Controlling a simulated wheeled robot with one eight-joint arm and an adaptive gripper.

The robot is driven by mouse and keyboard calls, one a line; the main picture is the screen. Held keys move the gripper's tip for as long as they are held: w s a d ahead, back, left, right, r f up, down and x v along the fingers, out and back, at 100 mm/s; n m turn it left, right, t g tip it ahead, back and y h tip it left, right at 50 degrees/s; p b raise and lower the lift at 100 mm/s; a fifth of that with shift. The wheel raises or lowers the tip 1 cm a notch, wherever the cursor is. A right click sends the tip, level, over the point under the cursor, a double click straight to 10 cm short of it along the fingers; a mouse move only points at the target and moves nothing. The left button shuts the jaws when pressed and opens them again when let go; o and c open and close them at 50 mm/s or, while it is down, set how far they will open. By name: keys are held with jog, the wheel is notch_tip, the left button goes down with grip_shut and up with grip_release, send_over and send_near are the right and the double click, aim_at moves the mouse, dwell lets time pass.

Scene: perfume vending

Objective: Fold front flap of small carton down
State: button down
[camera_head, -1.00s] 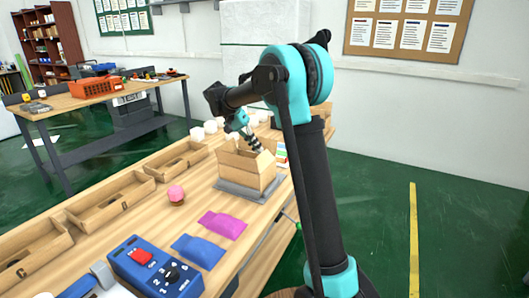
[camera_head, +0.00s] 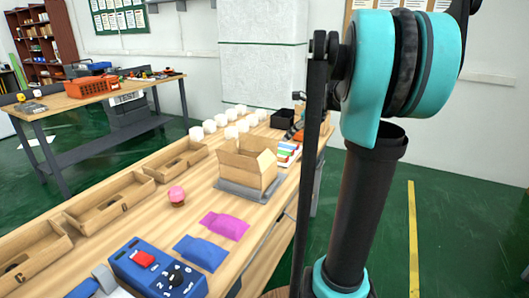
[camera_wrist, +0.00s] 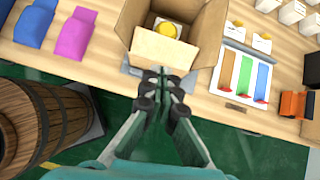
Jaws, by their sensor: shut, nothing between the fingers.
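The small carton (camera_head: 250,172) stands on a grey plate on the bench, its top open and flaps raised or spread. In the wrist view, the open carton (camera_wrist: 207,35) shows a round yellow item (camera_wrist: 166,29) inside. A flap (camera_wrist: 163,49) lies on the carton side nearest my gripper. My gripper (camera_wrist: 163,74) is shut and empty, with its tips just below that flap's edge in the picture; I cannot tell whether they touch. The head view shows my arm to the right of the carton, but not my gripper.
Beside the carton are coloured strips on a white card (camera_wrist: 242,75), and purple (camera_head: 225,225) and blue (camera_head: 200,251) packets. A pink-topped item (camera_head: 177,196), wooden trays and several white cups line the bench. A barrel (camera_wrist: 40,125) stands off the bench's front edge.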

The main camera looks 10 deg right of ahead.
aim_at(261, 155)
jog(key=shift+m+t, duration=0.4)
jog(key=shift+m, duration=0.3)
jog(key=x, duration=1.2)
jog(key=shift+w+a+r, duration=0.1)
jog(key=shift+w+a, duration=0.25)
jog(key=shift+w, duration=0.1)
jog(key=shift+w+a+g+h, duration=0.25)
jog(key=shift+a+g+h, duration=0.15)
jog(key=shift+h, duration=0.1)
jog(key=shift+w+a+f+g+h, duration=0.4)
jog(key=shift+a+g+h, duration=0.25)
jog(key=shift+h, duration=0.25)
jog(key=f+g+h, duration=0.1)
jog(key=g+h, duration=0.1)
jog(key=h, duration=0.1)
jog(key=shift+w+a+f, duration=0.4)
jog(key=shift+a+f, duration=0.1)
jog(key=shift+f, duration=0.05)
